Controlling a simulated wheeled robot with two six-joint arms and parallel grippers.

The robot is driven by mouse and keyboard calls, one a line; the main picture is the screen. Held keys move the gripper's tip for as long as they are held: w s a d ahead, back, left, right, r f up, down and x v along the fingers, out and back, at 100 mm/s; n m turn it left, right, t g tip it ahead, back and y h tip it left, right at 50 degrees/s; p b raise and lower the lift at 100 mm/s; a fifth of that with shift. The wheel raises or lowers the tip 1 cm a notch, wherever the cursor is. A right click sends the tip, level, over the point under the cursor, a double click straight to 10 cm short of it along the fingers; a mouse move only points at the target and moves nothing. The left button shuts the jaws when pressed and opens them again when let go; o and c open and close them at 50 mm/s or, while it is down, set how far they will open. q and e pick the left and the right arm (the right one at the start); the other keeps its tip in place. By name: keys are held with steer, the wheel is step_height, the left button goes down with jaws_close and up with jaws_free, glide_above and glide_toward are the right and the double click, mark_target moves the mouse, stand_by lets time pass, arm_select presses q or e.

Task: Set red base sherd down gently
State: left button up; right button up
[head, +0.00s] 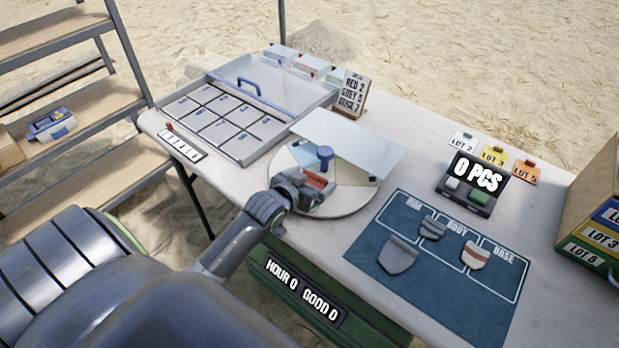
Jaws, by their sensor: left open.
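My left gripper (312,187) is open, low over the near side of the round pale turntable (352,203). A small red piece (316,180), which looks like the red base sherd, shows at its fingers. The fingers partly hide it, and I cannot tell whether it touches them or rests on the turntable. On the blue mat (405,298), a plain grey sherd (398,256), a striped grey sherd (433,228) and a pale sherd with a reddish band (475,256) lie near the printed fields. My right gripper is not in view.
A compartment tray (235,125) is at the back left. A display reading 0 PCS (470,183) and a crate (592,215) are at the right.

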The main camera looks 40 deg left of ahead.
arm_select(q)
steer(key=shift+r, duration=0.25)
steer(key=v, duration=1.2)
steer(key=shift+p, duration=0.35)
